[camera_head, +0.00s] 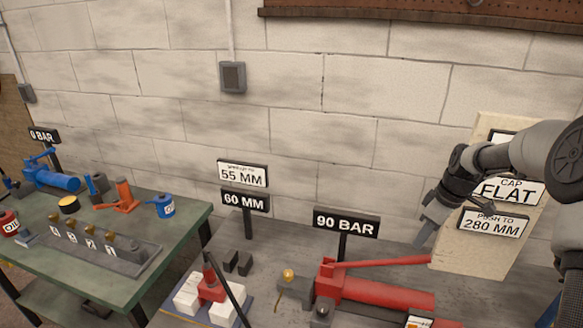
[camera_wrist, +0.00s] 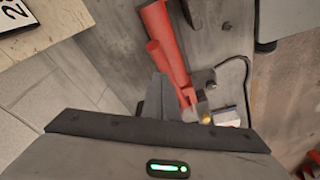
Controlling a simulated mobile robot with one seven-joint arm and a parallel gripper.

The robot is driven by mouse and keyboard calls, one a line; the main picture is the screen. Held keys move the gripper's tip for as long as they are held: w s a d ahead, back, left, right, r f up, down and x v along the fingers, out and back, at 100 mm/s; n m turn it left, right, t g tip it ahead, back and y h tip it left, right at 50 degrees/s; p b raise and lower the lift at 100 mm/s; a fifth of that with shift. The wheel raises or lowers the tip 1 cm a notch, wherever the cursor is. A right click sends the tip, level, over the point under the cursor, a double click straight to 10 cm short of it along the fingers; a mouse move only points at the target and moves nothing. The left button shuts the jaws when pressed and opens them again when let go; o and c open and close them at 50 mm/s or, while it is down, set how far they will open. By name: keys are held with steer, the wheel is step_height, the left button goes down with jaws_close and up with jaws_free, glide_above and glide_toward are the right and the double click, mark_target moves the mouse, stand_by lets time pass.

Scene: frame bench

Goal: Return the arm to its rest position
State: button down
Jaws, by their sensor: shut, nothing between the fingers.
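My arm reaches in from the right edge in the head view. My gripper (camera_head: 424,236) points down and left in front of the cream sign board (camera_head: 462,250), above the grey bench. The gripper is shut and holds nothing. In the wrist view its fingers (camera_wrist: 158,92) show together, beside a red pump (camera_wrist: 168,50) that lies beyond them. In the head view this red pump (camera_head: 375,292), with a long red handle, lies on the bench below and left of the gripper. The gripper appears apart from it.
A "90 BAR" sign (camera_head: 346,223) and a "60 MM" sign (camera_head: 245,201) stand on the grey bench (camera_head: 290,232). A red jack (camera_head: 210,286) sits between white blocks at its front left. A green table (camera_head: 185,212) with blue and orange tools stands at left. The wall is behind.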

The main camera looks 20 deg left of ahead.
steer(key=s+r+m+t+h+p, duration=0.15)
steer(key=s+r+m, duration=0.35)
steer(key=s+r, duration=1.1)
steer(key=s+r+m+t, duration=0.1)
steer(key=s+r+m, duration=0.2)
steer(key=s, duration=0.6)
steer(key=s+r+m+t, duration=0.2)
steer(key=s+r+m, duration=0.1)
steer(key=s, duration=0.6)
steer(key=shift+a+m+p, duration=0.35)
steer(key=shift+m, duration=0.15)
steer(key=shift+r+h, duration=0.1)
steer(key=shift+h, duration=0.15)
